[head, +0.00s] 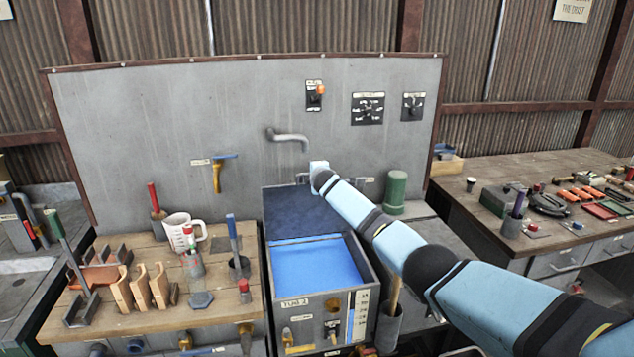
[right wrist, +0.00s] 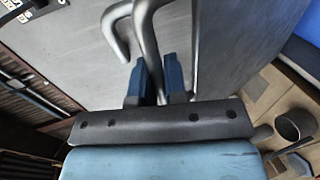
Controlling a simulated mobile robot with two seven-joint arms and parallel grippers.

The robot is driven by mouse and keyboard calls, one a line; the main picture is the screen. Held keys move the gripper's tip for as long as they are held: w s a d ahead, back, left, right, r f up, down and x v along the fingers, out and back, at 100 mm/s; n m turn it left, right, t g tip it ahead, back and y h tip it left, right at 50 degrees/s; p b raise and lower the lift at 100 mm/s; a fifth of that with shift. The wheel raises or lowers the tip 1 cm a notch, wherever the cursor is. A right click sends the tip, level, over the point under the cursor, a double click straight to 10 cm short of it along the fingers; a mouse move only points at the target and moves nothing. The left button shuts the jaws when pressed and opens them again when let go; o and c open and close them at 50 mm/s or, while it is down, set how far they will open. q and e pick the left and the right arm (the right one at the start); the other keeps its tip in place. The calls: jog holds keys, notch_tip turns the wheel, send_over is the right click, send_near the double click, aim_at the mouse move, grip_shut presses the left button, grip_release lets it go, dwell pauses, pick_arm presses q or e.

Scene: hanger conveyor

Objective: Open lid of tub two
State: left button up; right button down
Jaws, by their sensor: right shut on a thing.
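Tub two (head: 312,306), a grey box labelled TUB 2, stands in the bench at centre in the head view. Its front part is uncovered and shows bright blue contents (head: 315,264). The lid (head: 298,212), a dark blue panel, appears raised at the back of the tub. My right gripper (head: 318,170) is at the lid's far top edge. In the right wrist view, its blue fingers (right wrist: 160,82) are shut on a bent metal bar (right wrist: 151,50), seemingly the lid's handle. The exact grip is partly hidden. My left gripper is not in view.
A metal spout (head: 288,138) sticks out from the grey back panel (head: 180,110) just above the gripper. A wooden bench top with a white jug (head: 184,230) and tools lies left. A green cylinder (head: 396,190) stands right of the lid.

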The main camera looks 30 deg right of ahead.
jog(key=shift+w+d+r+g, duration=0.15)
jog(key=shift+w+r+g, duration=0.05)
jog(key=shift+w, duration=0.35)
jog(key=shift+w+d+r+g, duration=0.1)
jog(key=shift+w+r+g, duration=0.1)
jog(key=shift+w, duration=0.3)
jog(key=shift+f, duration=0.1)
jog(key=c, duration=1.2)
grip_release()
jog(key=p+v, duration=0.1)
jog(key=v, duration=1.2)
jog(key=shift+s, duration=0.4)
